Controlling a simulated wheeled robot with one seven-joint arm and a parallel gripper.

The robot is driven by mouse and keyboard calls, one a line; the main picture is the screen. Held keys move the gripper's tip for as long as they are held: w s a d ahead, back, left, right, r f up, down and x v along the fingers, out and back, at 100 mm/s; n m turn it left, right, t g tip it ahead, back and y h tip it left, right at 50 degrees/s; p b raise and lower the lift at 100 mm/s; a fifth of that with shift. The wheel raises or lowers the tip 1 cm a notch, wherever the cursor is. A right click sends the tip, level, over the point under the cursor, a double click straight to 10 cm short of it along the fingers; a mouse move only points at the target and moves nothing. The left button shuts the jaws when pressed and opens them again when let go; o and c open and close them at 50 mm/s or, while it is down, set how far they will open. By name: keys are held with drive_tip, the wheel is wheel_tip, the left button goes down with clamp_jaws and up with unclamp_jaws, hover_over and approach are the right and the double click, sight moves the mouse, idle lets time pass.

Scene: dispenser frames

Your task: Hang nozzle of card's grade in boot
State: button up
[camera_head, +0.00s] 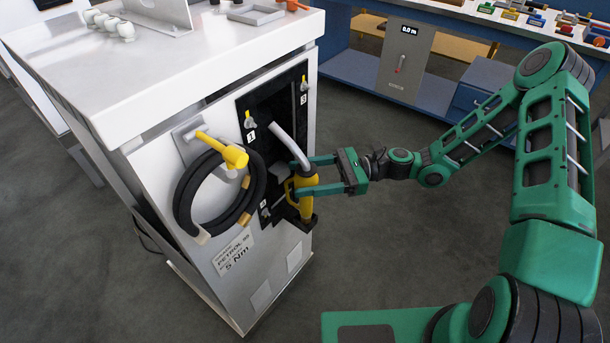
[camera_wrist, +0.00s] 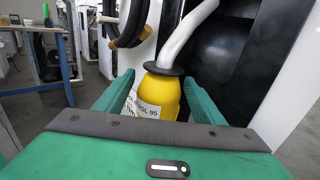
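A yellow nozzle (camera_head: 308,188) with a pale grey spout pointing up and left stands in front of the black recessed panel (camera_head: 262,118) of the white dispenser. In the wrist view the nozzle (camera_wrist: 158,95) carries a label ending "ROL 95" and a black collar. My gripper (camera_head: 306,176) reaches in from the right, its fingers on either side of the nozzle; contact is unclear. A black boot-like holder (camera_head: 301,222) is at the nozzle's lower end; whether the nozzle is seated there is unclear. A card (camera_head: 233,250) on the dispenser front appears to read "PETROL 95" and "5 Nm".
Small numbered tags and yellow pegs (camera_head: 249,120) line the panel. A blue bench (camera_head: 345,68) with a gauge unit (camera_head: 405,58) stands behind.

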drive_tip(key=shift+f, duration=0.15)
drive_tip(key=shift+w+d, duration=0.15)
drive_tip(key=shift+d, duration=0.45)
drive_tip(key=w+d, duration=0.1)
drive_tip(key=d, duration=0.8)
drive_tip(key=shift+w+d, duration=0.25)
drive_tip(key=shift+w, duration=0.1)
